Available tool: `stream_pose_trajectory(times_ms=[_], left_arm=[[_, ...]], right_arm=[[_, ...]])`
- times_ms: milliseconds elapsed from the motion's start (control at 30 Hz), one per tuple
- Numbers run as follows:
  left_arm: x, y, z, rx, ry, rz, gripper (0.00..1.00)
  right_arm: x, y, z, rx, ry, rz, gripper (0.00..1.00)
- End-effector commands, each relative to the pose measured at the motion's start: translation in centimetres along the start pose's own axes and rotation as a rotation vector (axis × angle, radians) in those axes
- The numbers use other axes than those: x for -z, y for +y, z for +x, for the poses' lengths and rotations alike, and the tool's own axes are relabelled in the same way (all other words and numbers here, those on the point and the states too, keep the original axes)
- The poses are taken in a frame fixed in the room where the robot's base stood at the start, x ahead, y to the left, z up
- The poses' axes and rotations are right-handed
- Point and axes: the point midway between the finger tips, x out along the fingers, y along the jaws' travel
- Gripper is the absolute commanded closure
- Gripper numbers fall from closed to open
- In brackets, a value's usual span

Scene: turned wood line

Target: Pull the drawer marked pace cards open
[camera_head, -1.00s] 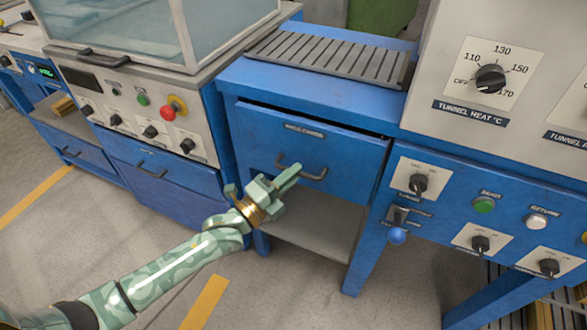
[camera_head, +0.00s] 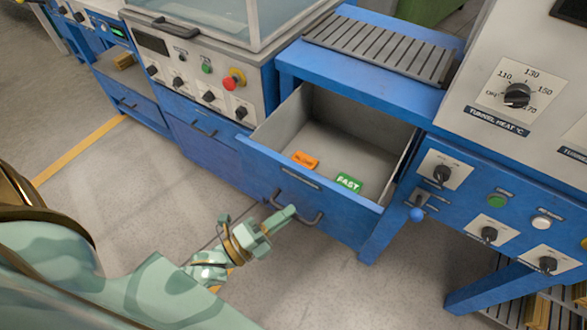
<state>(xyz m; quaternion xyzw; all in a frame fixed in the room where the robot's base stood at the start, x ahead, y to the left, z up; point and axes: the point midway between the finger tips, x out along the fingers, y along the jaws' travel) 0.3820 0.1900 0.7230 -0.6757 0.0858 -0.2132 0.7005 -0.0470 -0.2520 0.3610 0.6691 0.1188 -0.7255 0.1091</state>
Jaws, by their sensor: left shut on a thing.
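The blue drawer (camera_head: 325,204) stands well open under the slatted blue bench, and its grey inside shows. An orange card (camera_head: 305,160) and a green card marked FAST (camera_head: 348,183) lie in it. The label on the drawer front is too small to read. My right gripper is not in view.
A control panel with knobs and buttons (camera_head: 496,201) stands to the right of the drawer. A glass-topped machine with a red knob (camera_head: 234,79) stands to the left. Another blue drawer (camera_head: 205,150) below it is shut. The floor in front is clear.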

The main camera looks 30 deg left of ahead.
Motion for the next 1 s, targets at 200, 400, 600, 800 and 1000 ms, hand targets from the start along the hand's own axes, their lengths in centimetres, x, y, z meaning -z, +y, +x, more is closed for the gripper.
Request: stream_pose_trajectory(times_ms=[200, 400, 600, 800, 1000], left_arm=[[0.41, -0.11, -1.05, -0.003, -0.001, 0.000, 1.00], [0.45, -0.09, -1.14, -0.003, -0.001, 0.000, 1.00], [0.43, -0.08, -1.13, -0.003, -0.001, 0.000, 0.76], [0.43, -0.14, -1.08, -0.002, -0.001, 0.000, 0.66], [0.43, -0.17, -1.06, -0.001, -0.001, 0.000, 0.66]], right_arm=[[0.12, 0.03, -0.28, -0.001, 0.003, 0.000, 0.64], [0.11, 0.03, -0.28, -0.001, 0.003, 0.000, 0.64], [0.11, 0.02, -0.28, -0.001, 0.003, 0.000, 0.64], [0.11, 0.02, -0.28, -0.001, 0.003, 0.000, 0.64], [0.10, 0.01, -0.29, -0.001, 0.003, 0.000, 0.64]])
